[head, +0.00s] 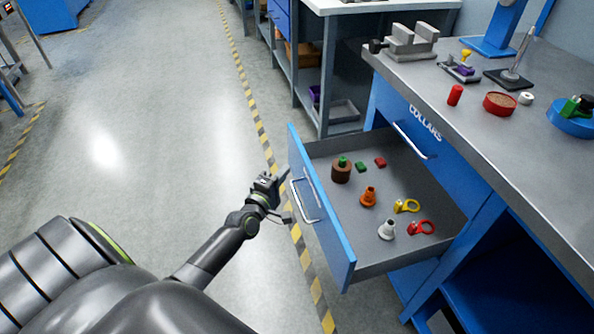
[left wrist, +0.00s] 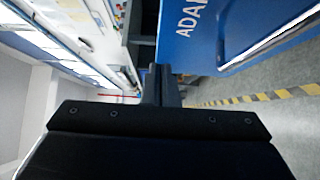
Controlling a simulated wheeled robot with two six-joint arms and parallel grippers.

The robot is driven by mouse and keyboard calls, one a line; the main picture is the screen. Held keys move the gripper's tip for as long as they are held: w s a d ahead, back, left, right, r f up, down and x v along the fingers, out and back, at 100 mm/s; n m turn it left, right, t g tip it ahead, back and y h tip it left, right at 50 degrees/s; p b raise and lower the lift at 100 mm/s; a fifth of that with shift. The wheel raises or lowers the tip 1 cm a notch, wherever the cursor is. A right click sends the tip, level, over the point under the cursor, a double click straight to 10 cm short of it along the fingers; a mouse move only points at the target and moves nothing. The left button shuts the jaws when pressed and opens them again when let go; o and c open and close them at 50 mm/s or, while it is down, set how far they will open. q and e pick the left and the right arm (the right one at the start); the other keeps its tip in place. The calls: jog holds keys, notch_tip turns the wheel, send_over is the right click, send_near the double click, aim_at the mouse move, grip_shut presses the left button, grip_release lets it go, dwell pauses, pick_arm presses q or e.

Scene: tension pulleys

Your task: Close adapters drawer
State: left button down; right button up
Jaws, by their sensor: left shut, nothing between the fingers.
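The adapters drawer is pulled out from the blue bench, and its blue front (head: 337,237) faces left with a silver handle (head: 304,199). In the left wrist view the drawer front (left wrist: 200,42) shows the letters "ADA" and part of the handle (left wrist: 270,38). My left gripper (head: 284,176) is shut and empty, just outside the front near its far end and the handle. In the left wrist view its fingers (left wrist: 161,84) are together beside the blue panel. Whether they touch it I cannot tell. My right gripper is not in view.
The drawer holds a brown cylinder (head: 341,172), an orange part (head: 369,197), a white part (head: 387,230), yellow and red ring parts and small blocks. A closed "COLLARS" drawer (head: 425,122) sits above. The grey benchtop (head: 480,130) carries a vise and parts.

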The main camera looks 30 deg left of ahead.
aim_at(304, 162)
pick_arm(q)
jog(key=w+d, duration=0.2)
jog(key=shift+w+d+p, duration=0.1)
jog(key=shift+w+p, duration=0.2)
jog(key=shift+w, duration=0.05)
jog(key=shift+w+d, duration=0.2)
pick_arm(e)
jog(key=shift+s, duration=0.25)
